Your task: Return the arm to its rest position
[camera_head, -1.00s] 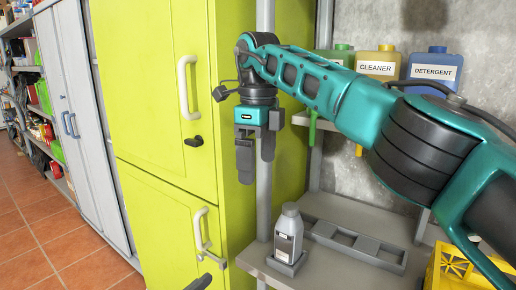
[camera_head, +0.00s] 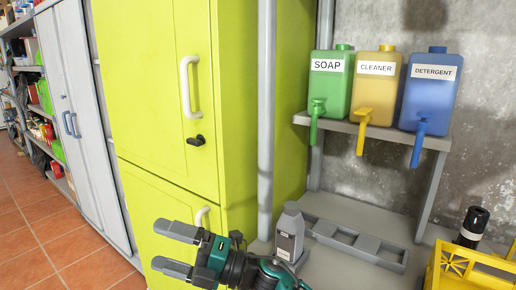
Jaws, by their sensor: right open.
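My right gripper (camera_head: 174,250) is low in the head view, in front of the lower door of the lime-green cabinet (camera_head: 150,100). Its two grey fingers point left and are spread apart with nothing between them. The teal arm behind it runs off the bottom edge. A grey bottle (camera_head: 290,234) stands upright on the grey bench, just right of the gripper and apart from the fingers. My left gripper is out of view.
A grey tray with compartments (camera_head: 350,238) lies on the bench. Soap (camera_head: 330,85), cleaner (camera_head: 375,92) and detergent (camera_head: 428,95) dispensers stand on a shelf above. A yellow crate (camera_head: 470,272) and a black cylinder (camera_head: 472,226) are at the lower right. Tiled floor is open at left.

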